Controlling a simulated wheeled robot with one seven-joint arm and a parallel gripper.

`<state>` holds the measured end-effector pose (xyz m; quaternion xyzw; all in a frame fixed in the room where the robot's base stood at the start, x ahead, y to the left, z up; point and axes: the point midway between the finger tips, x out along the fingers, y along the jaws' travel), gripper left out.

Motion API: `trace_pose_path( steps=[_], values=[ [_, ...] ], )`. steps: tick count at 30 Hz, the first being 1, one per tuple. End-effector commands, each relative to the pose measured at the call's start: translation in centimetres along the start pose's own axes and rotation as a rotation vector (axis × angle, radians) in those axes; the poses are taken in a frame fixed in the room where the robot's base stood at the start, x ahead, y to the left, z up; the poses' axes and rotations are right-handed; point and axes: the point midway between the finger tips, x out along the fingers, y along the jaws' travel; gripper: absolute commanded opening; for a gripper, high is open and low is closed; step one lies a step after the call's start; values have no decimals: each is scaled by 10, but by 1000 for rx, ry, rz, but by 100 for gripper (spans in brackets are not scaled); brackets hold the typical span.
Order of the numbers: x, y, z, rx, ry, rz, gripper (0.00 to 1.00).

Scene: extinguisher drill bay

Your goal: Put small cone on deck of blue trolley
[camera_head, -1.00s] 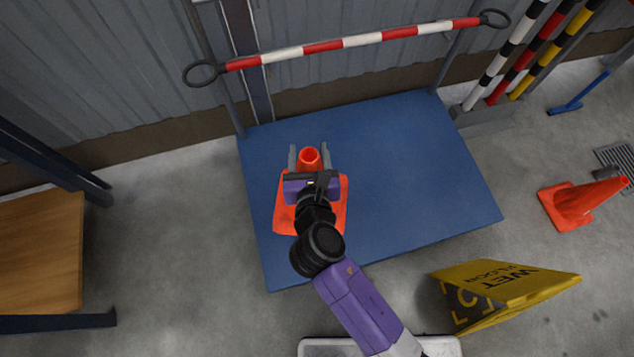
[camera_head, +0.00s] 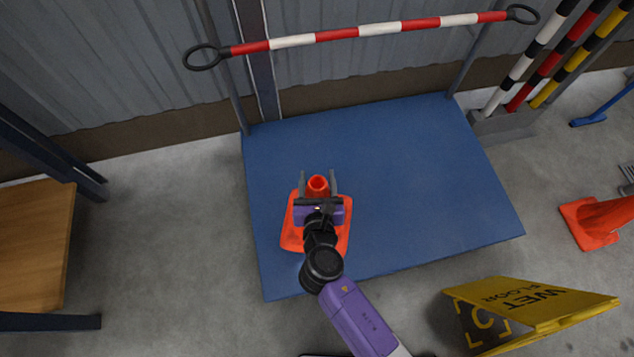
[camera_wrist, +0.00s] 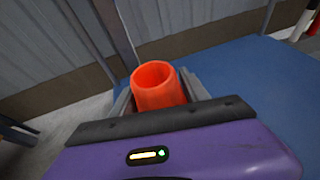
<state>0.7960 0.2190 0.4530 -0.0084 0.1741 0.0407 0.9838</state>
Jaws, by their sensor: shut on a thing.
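The small orange cone (camera_head: 291,232) is upright over the left part of the blue trolley deck (camera_head: 400,170). My gripper (camera_head: 318,183) is shut on the cone near its top, with one finger on each side. In the wrist view the cone's open orange top (camera_wrist: 157,88) stands up between the fingers, against the blue deck (camera_wrist: 265,75). My purple gripper body hides part of the cone. I cannot tell whether the cone's base touches the deck or hangs just above it.
A yellow wet floor sign (camera_head: 535,302) stands at the front right. Another orange cone (camera_head: 600,222) is on the floor at right. A wooden table (camera_head: 35,240) is at left. The deck's right part is clear.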

Motion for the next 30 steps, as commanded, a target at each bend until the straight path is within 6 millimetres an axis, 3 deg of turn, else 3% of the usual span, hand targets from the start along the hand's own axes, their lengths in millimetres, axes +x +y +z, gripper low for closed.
trace_pose_path(
  steps=[1, 12, 13, 16, 27, 30],
  values=[
    [3, 1, -7, 0, -2, 1, 0],
    [4, 1, -8, 2, -2, 2, 0],
    [4, 0, -10, 1, 0, 1, 55],
    [3, 0, -9, 1, 0, 1, 75],
    [2, 0, -6, 1, 0, 1, 75],
    [-8, 0, -6, -1, 1, 2, 75]
  ],
)
